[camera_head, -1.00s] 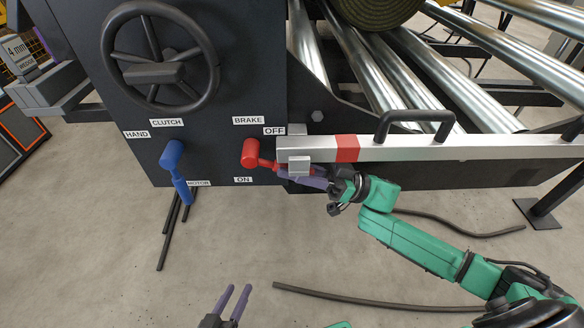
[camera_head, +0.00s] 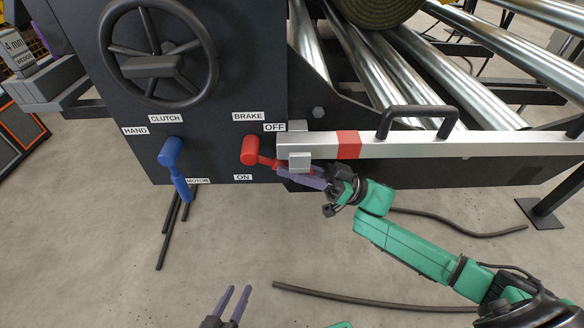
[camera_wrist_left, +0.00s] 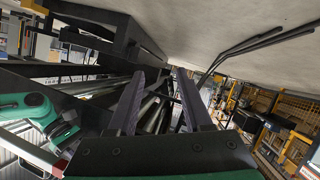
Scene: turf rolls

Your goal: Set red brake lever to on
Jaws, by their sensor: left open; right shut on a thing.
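The red brake lever (camera_head: 250,151) is on the dark machine panel, between the OFF label (camera_head: 274,127) above and the ON label (camera_head: 243,178) below. Its arm points right and slightly down, and its far end is partly hidden behind the metal bar. My right gripper (camera_head: 303,176) is at that far end, just under the bar, with purple fingers shut on the lever. My left gripper (camera_head: 237,303) is open and empty, low in the head view, well away from the panel. Its open fingers also show in the left wrist view (camera_wrist_left: 160,88).
A blue clutch lever (camera_head: 171,153) is left of the brake lever. A silver bar (camera_head: 420,146) with a red band and black handle runs just above my right gripper. A handwheel (camera_head: 157,58) is higher on the panel. The floor in front is mostly clear.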

